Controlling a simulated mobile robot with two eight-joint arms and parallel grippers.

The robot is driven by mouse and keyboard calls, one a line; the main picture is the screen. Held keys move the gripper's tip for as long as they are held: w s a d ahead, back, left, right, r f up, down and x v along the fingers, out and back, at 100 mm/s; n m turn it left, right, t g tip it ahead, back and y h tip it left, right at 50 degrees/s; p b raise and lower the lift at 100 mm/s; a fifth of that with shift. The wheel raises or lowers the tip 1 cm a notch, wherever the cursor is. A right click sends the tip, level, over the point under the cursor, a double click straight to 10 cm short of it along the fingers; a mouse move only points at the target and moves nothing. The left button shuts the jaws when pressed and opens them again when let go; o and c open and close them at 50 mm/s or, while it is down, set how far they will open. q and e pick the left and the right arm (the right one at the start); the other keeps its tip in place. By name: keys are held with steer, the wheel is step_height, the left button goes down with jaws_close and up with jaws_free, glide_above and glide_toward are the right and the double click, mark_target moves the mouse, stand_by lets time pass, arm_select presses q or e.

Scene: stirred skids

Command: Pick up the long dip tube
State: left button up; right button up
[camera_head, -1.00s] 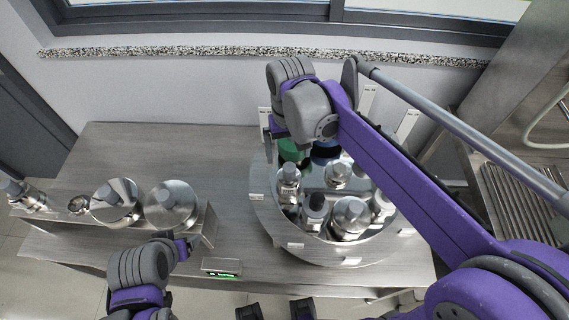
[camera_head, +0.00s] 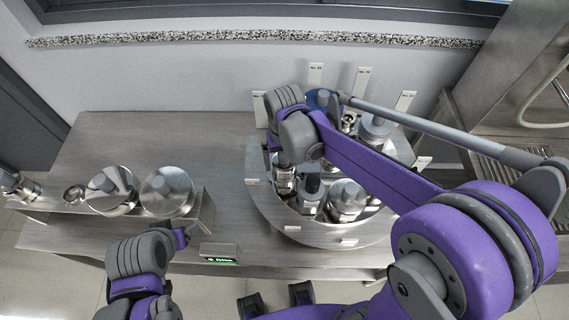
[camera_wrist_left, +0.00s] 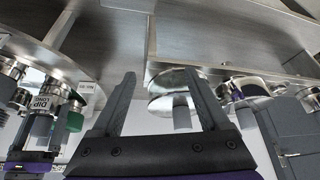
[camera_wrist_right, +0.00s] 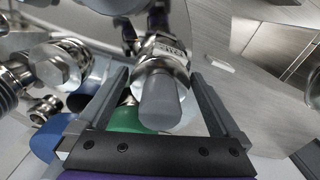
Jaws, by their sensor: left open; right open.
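The likely long dip tube is a silver fitting with a grey cap and a label starting "DIP" in the right wrist view (camera_wrist_right: 168,60); the label is only partly readable. It stands near the front left of the round turntable (camera_head: 262,215) in the head view (camera_head: 284,180). My right gripper (camera_wrist_right: 160,75) is open, with its fingers on either side of the capped fitting and apart from it. In the head view my right wrist hides the fingers. The labelled fitting also shows in the left wrist view (camera_wrist_left: 42,103). My left gripper (camera_wrist_left: 160,75) is open and empty.
A green part (camera_wrist_right: 127,118) sits close beside the fitting. Other steel parts crowd the turntable, including a capped cylinder (camera_head: 345,197). A low shelf at left (camera_head: 207,215) holds silver lidded parts. The table between shelf and turntable is clear.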

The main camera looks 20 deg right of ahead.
steer(key=c, duration=1.4)
steer(key=shift+o, duration=0.2)
steer(key=shift+r, duration=0.1)
arm_select(q)
steer(key=shift+w+r+p, duration=0.2)
steer(key=shift+r+p, duration=0.15)
steer(key=shift+r, duration=0.15)
steer(key=shift+w+r+p, duration=0.15)
steer(key=shift+r+p, duration=0.2)
steer(key=shift+r, duration=0.15)
arm_select(e)
step_height(320, 180, up, 18)
